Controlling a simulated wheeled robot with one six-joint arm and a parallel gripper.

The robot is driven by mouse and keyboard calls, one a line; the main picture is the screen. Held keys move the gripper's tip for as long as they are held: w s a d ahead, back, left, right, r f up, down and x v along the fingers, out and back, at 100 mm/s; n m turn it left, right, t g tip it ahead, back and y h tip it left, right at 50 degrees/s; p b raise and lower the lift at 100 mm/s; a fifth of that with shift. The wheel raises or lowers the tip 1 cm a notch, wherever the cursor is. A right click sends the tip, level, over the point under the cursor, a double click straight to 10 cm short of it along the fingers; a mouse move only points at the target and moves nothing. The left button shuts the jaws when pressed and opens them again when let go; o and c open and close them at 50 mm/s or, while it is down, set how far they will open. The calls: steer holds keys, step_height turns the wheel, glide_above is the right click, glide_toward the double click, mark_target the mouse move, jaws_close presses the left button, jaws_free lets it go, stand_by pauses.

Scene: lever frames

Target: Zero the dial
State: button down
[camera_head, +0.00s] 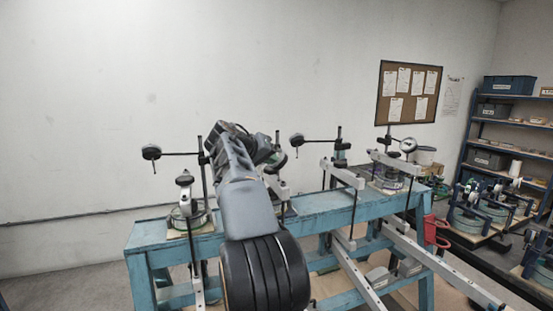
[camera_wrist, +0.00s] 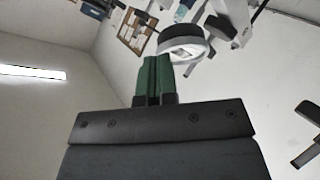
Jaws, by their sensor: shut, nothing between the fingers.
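A round dial (camera_wrist: 182,42) with a dark rim and pale body shows in the wrist view, just beyond my fingertips. I cannot tell whether they touch it, and its reading is not legible. My gripper (camera_wrist: 156,62) has green fingers that are shut together and empty. In the head view my arm reaches over the bench, and my gripper (camera_head: 275,161) is partly hidden behind my wrist. A small dark dial (camera_head: 296,140) on a horizontal rod is close to the right of it. Other dials are at the left (camera_head: 151,152) and the right (camera_head: 408,145).
A blue bench (camera_head: 330,205) carries several lever frames with upright posts and pale bars. Long beams (camera_head: 430,262) slope out at the front right. Shelves (camera_head: 500,140) and a side bench with more devices stand at the right. The wall behind has a cork board (camera_head: 408,92).

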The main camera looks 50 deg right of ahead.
steer(key=shift+w+a+r+p, duration=0.25)
steer(key=shift+a+r+p, duration=0.05)
steer(key=shift+a+r, duration=0.2)
steer(key=shift+w+a+r+p, duration=0.3)
steer(key=shift+a+r, duration=0.1)
steer(key=shift+r, duration=0.1)
steer(key=w+a+f+p, duration=0.2)
steer(key=w, duration=0.2)
steer(key=s+d+f+b, duration=0.2)
steer(key=d+f+b, duration=0.2)
steer(key=f, duration=0.1)
steer(key=shift+s+d, duration=0.25)
steer(key=shift+d, duration=0.05)
steer(key=shift+d+r, duration=0.15)
steer(key=shift+r, duration=0.15)
stand_by(0.5)
steer(key=shift+s+r, duration=0.2)
steer(key=shift+s, duration=0.15)
